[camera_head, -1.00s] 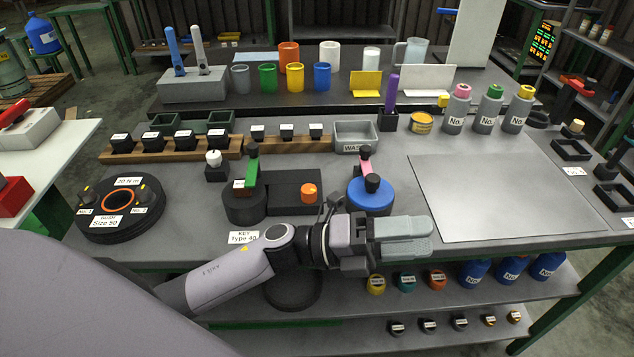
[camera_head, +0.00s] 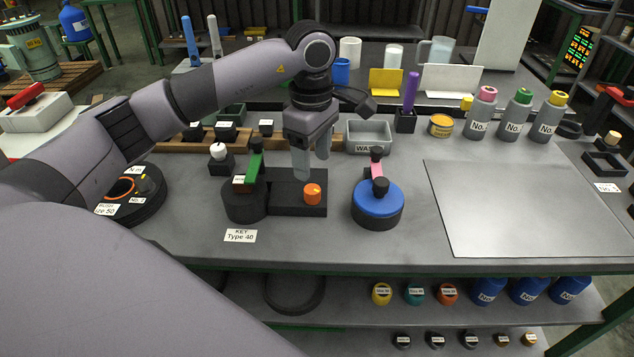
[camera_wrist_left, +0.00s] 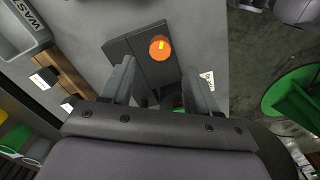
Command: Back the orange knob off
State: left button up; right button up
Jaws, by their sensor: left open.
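The orange knob (camera_head: 313,194) sits on the right part of a black block (camera_head: 290,206) on the table. It also shows in the left wrist view (camera_wrist_left: 160,47), with a yellow mark on its top. My left gripper (camera_head: 314,168) points down just above and behind the knob, apart from it. In the left wrist view its two fingers (camera_wrist_left: 160,80) are spread, with the knob beyond the tips and nothing between them. My right gripper is not in view.
A black unit with a green lever (camera_head: 256,165) stands left of the knob. A blue-topped round unit with a pink lever (camera_head: 377,200) stands to its right. A grey bin (camera_head: 369,136) is behind. The grey plate (camera_head: 520,207) at right is bare.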

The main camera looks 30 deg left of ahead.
aim_at(312, 189)
pick_arm(q)
jog(key=shift+f+p, duration=0.45)
jog(key=shift+f, duration=3.05)
jog(key=c, duration=1)
